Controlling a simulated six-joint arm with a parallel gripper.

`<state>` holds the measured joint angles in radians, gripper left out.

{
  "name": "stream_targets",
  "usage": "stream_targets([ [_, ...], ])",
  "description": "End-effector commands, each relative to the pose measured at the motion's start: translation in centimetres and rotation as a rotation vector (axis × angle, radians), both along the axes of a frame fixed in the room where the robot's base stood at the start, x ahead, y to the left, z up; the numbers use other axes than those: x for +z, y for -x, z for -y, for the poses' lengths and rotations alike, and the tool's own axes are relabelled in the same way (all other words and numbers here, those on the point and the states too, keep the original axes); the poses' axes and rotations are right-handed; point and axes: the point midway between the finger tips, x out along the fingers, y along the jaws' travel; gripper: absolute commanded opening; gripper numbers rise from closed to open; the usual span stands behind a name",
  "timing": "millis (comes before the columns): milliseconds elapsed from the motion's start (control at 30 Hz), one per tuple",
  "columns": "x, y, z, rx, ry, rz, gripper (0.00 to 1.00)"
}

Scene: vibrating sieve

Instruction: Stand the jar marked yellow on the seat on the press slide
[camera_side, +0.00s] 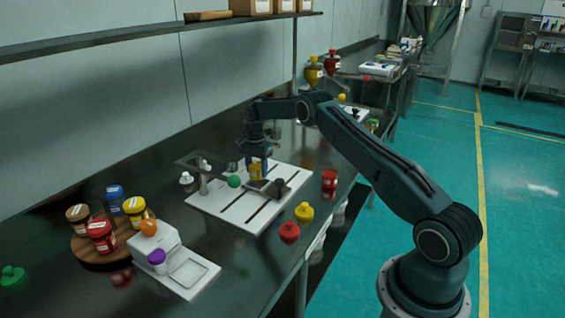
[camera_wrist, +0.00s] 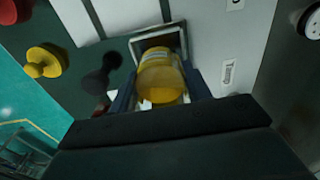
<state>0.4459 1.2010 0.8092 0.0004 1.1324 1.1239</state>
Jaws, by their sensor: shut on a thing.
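My gripper (camera_side: 257,168) is shut on a yellow jar (camera_side: 255,171), above the white press plate (camera_side: 225,207). In the wrist view the jar (camera_wrist: 158,72) sits between the two fingers (camera_wrist: 160,98), with a pale label band on its side. The square-framed seat (camera_wrist: 142,44) shows just beyond the jar, which covers part of it. In the side view the dark slide part (camera_side: 277,188) lies beside and below the jar. I cannot tell whether the jar touches the seat.
A green knob (camera_side: 234,181) stands on the plate, left of the jar. A round wooden tray (camera_side: 88,252) holds several jars at left, near a white device (camera_side: 165,240). Yellow (camera_side: 304,212) and red (camera_side: 289,232) knobbed pieces and a red jar (camera_side: 329,180) stand near the bench's front edge.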

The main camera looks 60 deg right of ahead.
Motion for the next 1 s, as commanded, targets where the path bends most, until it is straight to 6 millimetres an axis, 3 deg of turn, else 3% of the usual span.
stream_targets([
  [200,-2.2,0.0,0.0,0.000,0.000,0.001,0.26],
  [667,-2.6,0.0,0.0,0.000,0.001,0.001,0.26],
  [700,-2.6,0.0,0.0,0.000,0.001,0.001,0.52],
  [800,-2.6,0.0,0.0,0.000,0.001,0.001,0.70],
  [1000,-2.6,0.0,0.0,0.000,0.001,0.001,0.70],
])
